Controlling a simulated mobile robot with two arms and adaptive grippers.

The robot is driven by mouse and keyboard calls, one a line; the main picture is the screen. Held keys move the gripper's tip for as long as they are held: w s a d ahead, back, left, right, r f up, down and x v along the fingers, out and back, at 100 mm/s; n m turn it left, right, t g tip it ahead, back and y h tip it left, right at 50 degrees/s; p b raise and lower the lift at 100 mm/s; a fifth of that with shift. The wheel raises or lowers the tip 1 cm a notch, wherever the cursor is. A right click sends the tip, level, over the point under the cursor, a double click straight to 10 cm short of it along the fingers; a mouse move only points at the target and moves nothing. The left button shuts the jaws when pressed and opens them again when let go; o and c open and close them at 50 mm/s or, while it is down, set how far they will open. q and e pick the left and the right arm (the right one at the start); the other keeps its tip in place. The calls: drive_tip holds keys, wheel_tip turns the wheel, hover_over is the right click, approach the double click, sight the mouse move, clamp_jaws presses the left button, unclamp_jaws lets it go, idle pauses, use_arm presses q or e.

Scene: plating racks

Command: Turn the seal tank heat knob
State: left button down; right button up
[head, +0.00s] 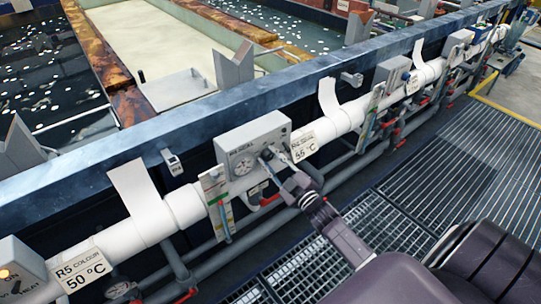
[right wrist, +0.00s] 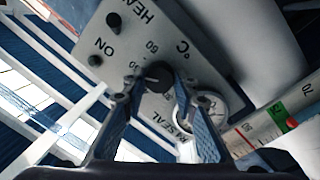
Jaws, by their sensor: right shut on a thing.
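The seal tank control box (head: 250,145) is a grey box marked SEAL, mounted at the white pipe in the middle of the head view. Its face (right wrist: 185,45) fills the upper middle of the right wrist view, with HEAT, ON and °C markings. The black round heat knob (right wrist: 158,74) sits on a numbered dial there. My right gripper (head: 268,158) is at the box's face, and its fingers (right wrist: 155,90) are shut on the knob, one at each side. The fingers hide part of the dial. My left gripper is not in view.
A 55 °C sign (head: 304,146) is right of the box. A round gauge (right wrist: 208,108) is close to the fingers in the wrist view. The white pipe (head: 185,205) runs along the tanks, with grey pipes and red fittings below. Grated walkway (head: 400,215) lies right.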

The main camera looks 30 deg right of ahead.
drive_tip(key=m+p, duration=0.1)
drive_tip(key=m, duration=0.2)
drive_tip(key=shift+r+m, duration=0.1)
drive_tip(key=shift+m, duration=0.2)
drive_tip(key=shift+m+p, duration=0.65)
drive_tip(key=shift+m, duration=0.55)
drive_tip(key=o, duration=1.2)
drive_tip(key=shift+c, duration=0.2)
drive_tip(key=s, duration=1.2)
